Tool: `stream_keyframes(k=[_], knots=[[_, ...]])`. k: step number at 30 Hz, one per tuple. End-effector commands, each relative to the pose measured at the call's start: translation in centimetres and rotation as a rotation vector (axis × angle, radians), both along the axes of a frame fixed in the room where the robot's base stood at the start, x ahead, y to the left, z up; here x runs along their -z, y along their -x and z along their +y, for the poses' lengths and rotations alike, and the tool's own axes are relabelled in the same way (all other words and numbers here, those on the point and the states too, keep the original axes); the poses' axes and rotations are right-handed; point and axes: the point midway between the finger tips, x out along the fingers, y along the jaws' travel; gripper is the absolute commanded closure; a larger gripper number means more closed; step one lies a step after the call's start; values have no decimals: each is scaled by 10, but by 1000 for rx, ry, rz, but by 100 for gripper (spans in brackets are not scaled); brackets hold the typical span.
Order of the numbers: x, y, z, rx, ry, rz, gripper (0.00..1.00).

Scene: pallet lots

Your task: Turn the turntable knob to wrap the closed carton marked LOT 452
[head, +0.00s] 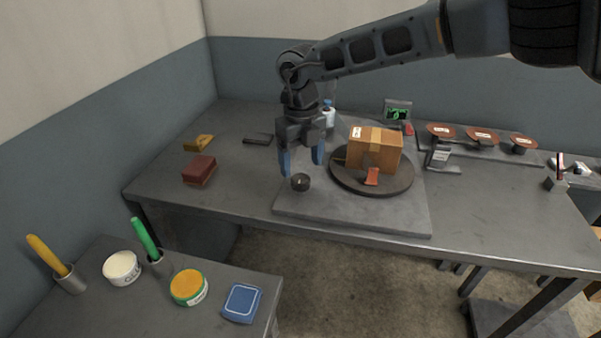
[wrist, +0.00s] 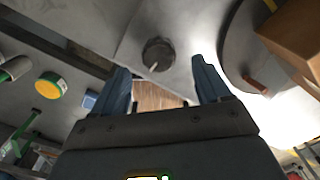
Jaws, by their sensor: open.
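The carton (head: 375,149) is brown, closed with a tape strip, and sits on the round dark turntable (head: 345,184). A small white label shows on its front, too small to read. A red-orange piece (head: 372,176) stands at the turntable's front. The dark round knob (head: 300,182) is on the grey base plate, left of the turntable. My gripper (head: 302,170) is open, its blue fingers pointing down just above the knob. In the wrist view the knob (wrist: 158,53) with a pale pointer line shows beyond the fingertips, between them and apart from them. The carton (wrist: 292,38) is at the right.
A red block (head: 199,170), a yellow piece (head: 199,142) and a dark flat item (head: 257,138) lie left on the bench. Red-brown discs (head: 481,135) line the right rear. The front-right bench is clear.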

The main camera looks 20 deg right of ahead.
Motion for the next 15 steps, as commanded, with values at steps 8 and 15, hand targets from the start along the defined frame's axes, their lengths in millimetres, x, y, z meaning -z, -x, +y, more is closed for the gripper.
stream_keyframes(k=[8, 15], knots=[[36, 0, 1, 0, -2, 1, 24], [44, 0, 1, -1, -2, 0, 24]])
